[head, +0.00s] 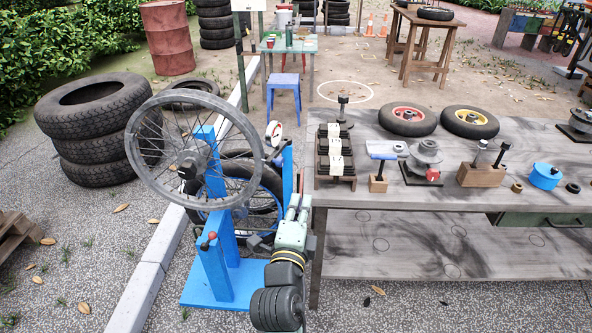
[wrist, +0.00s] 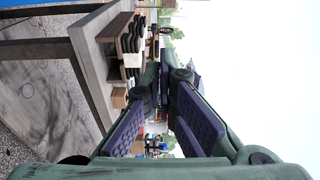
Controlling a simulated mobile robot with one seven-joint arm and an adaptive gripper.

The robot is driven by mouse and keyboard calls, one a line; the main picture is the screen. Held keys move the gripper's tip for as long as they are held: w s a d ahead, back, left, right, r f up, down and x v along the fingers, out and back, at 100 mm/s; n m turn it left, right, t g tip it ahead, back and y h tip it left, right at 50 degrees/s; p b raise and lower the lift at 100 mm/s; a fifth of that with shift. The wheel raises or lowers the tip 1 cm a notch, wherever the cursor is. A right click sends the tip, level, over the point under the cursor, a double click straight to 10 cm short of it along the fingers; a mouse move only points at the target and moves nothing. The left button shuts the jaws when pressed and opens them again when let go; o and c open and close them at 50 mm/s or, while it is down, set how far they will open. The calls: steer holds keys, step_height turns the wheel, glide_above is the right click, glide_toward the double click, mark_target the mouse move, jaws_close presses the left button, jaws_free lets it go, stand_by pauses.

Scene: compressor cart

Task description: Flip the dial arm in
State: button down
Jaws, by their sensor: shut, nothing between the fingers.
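A dial gauge (head: 275,133) with a pale face sits at the top right of a blue wheel stand (head: 217,270), close to the rim of a spoked wheel (head: 196,160) held upright in the stand. The arm carrying the dial is partly hidden and hard to make out. My gripper (head: 298,198) is low and to the right of the dial, beside the stand's right post, apart from the dial. In the wrist view, the gripper's purple-padded fingers (wrist: 170,84) come together at the far end, with nothing held. The dial cannot be made out there.
A grey workbench (head: 450,196) stands just right of my gripper, bearing black parts (head: 335,150), small wheels (head: 408,119) and fixtures. A red-knobbed lever (head: 210,238) is on the stand's front. Stacked tyres (head: 92,130) stand left; paving around the stand is mostly clear.

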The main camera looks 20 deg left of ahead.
steer(key=shift+w+b, duration=0.1)
steer(key=shift+b, duration=0.25)
steer(key=w+a+b, duration=0.5)
steer(key=w+b, duration=0.3)
steer(key=w, duration=0.2)
steer(key=shift+a+b, duration=0.3)
steer(key=shift+a, duration=0.1)
stand_by(0.4)
